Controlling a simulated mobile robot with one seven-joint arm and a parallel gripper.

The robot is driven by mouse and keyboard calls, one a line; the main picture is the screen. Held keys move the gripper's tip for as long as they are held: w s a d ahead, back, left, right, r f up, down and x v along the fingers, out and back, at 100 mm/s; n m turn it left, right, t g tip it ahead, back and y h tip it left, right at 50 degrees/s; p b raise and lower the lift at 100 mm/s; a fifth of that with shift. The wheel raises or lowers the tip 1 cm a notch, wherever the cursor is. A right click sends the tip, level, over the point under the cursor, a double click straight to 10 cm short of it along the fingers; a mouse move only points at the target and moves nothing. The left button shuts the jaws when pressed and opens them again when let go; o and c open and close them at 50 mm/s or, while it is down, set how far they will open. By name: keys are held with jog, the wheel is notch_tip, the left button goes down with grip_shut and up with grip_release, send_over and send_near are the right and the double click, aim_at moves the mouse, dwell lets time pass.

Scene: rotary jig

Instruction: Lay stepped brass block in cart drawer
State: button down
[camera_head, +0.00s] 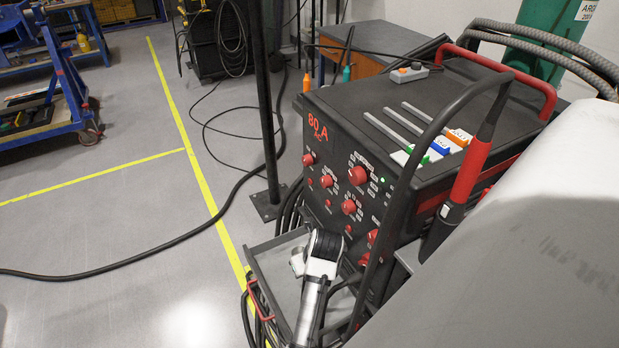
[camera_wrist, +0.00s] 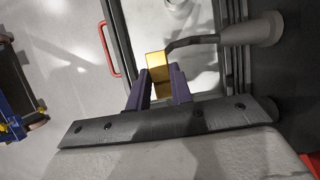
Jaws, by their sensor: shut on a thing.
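The stepped brass block (camera_wrist: 157,66) is held between the two purple fingers of my gripper (camera_wrist: 159,80) in the wrist view. In the head view the block and fingers are hidden behind my arm.
The drawer's red handle (camera_head: 262,300) is at its left side. The black welding machine (camera_head: 345,185) stands behind the drawer. A small pale thing (camera_head: 297,262) shows in the drawer. In the wrist view a grey cylinder with a dark bent rod (camera_wrist: 250,29) lies right of the block.

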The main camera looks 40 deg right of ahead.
notch_tip(320, 180, down, 18)
jog(key=shift+r+p, duration=0.1)
jog(key=shift+p, duration=0.25)
jog(key=shift+f, duration=0.2)
jog(key=c, duration=1.3)
grip_release()
jog(key=shift+o, duration=0.2)
jog(key=shift+r, duration=0.1)
